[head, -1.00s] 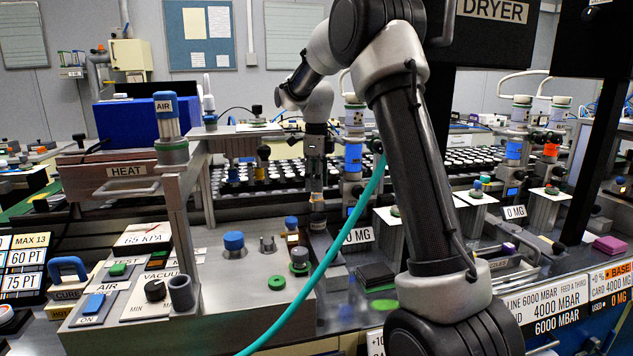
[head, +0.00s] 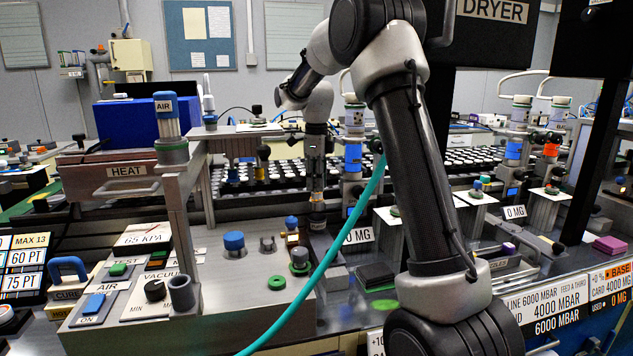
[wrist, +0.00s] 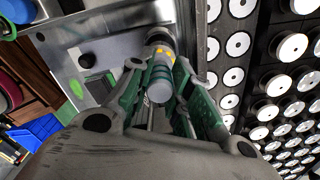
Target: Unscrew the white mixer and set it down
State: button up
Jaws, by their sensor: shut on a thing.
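The white mixer (wrist: 161,85) is a pale cylinder with a yellow-marked band, between my fingers in the wrist view. My gripper (wrist: 163,98) is shut on it, with green-padded fingers on both sides. In the head view my gripper (head: 317,200) points straight down at the bench, behind the small blue-topped part. The mixer is small and partly hidden there, and I cannot tell whether its lower end is still seated.
A blue knob (head: 234,241) and small fittings stand on the grey bench plate to the left. Dense rows of white-topped black parts (wrist: 283,46) lie close on the right in the wrist view. A teal hose (head: 335,255) crosses in front.

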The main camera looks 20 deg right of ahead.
jog(key=shift+n, duration=0.9)
jog(key=shift+n, duration=0.8)
jog(key=shift+n, duration=0.9)
jog(key=shift+n, duration=0.9)
